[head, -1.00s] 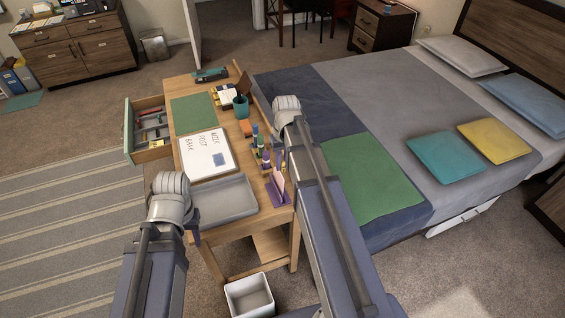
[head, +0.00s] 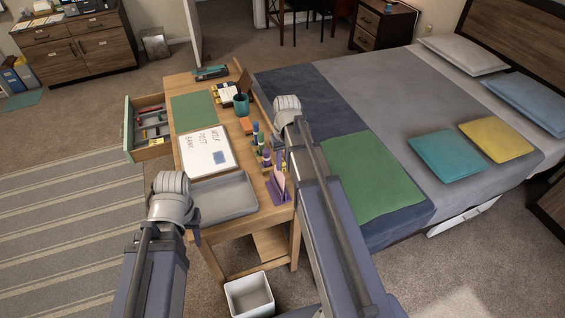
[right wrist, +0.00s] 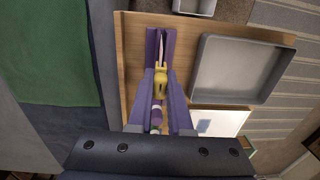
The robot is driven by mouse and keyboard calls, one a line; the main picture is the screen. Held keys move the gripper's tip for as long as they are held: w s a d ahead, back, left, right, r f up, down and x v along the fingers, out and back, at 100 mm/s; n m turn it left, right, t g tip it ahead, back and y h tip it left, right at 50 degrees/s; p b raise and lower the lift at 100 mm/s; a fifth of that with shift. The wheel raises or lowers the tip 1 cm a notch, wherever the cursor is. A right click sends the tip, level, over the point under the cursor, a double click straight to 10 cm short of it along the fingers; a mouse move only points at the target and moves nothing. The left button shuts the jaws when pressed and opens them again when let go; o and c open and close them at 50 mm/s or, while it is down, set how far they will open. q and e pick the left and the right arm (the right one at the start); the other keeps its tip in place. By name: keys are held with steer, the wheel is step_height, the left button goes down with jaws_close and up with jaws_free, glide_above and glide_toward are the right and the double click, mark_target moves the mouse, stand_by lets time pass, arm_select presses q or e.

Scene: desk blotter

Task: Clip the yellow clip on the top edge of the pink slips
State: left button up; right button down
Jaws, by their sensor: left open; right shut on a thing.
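The pink slips (head: 279,179) stand upright in a purple holder (head: 277,196) near the desk's right edge. In the right wrist view the slips (right wrist: 161,48) show as a thin pale strip in the holder (right wrist: 169,36). My right gripper (right wrist: 161,74) is shut on the yellow clip (right wrist: 160,92), which lies in line with the slips and overlaps their near end in this view. I cannot tell whether the clip touches them.
A grey tray (head: 225,214) and a whiteboard (head: 194,163) lie left of the holder. Several markers and bottles stand just behind it. A teal cup (head: 241,105) is farther back. A drawer (head: 152,150) stands open at left. A white bin (head: 250,296) is on the floor.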

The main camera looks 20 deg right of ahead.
mark_target(283, 160)
steer(key=shift+f+b, duration=1.5)
steer(key=shift+b, duration=0.05)
stand_by(0.4)
steer(key=c, duration=0.8)
jaws_free()
steer(key=shift+o, duration=0.2)
steer(key=shift+r, duration=0.1)
step_height(283, 160, up, 8)
steer(key=p, duration=0.8)
steer(key=shift+d+f, duration=0.15)
steer(key=shift+f, duration=0.05)
